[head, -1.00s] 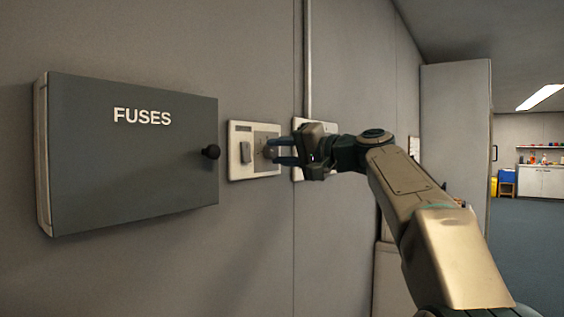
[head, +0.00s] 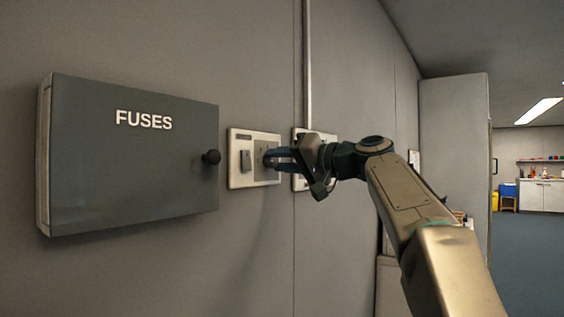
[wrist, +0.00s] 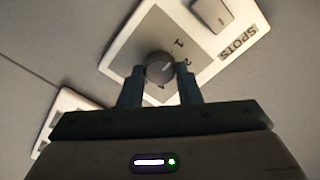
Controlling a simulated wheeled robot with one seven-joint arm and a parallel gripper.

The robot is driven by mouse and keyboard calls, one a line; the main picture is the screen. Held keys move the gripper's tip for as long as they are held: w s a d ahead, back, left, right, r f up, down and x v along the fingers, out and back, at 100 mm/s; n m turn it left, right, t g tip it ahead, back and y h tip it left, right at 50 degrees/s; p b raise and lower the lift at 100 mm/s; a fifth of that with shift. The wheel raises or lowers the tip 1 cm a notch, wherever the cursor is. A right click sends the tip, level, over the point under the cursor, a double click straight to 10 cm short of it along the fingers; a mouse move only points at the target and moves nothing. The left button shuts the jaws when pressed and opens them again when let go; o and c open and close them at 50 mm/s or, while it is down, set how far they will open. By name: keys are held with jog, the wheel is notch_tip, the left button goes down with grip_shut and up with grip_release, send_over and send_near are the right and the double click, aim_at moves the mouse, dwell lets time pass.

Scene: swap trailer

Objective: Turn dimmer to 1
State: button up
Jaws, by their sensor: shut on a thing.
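The dimmer is a round dark knob on a pale wall plate (head: 240,177). The wrist view shows the knob (wrist: 159,67) between my two fingertips, with a figure 1 printed beside it, up and to the right. The plate (wrist: 125,58) appears tilted there and carries the label SPOTS. A rocker switch (head: 246,160) sits left of the knob in the head view. My gripper (head: 270,158) is shut on the knob, and its fingers partly hide it in the head view. The other marks and the knob's pointer are too small or covered to read surely.
A second plate (head: 299,181) is partly behind my gripper, below a vertical conduit (head: 308,70). Open floor (head: 530,250) lies at right.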

jog(key=shift+f, duration=0.1)
jog(key=o, duration=1)
jog(key=shift+c, duration=0.2)
jog(key=b+v, duration=0.1)
jog(key=v, duration=1.2)
jog(key=shift+s+d, duration=0.25)
jog(key=shift+d, duration=0.05)
jog(key=shift+a, duration=0.1)
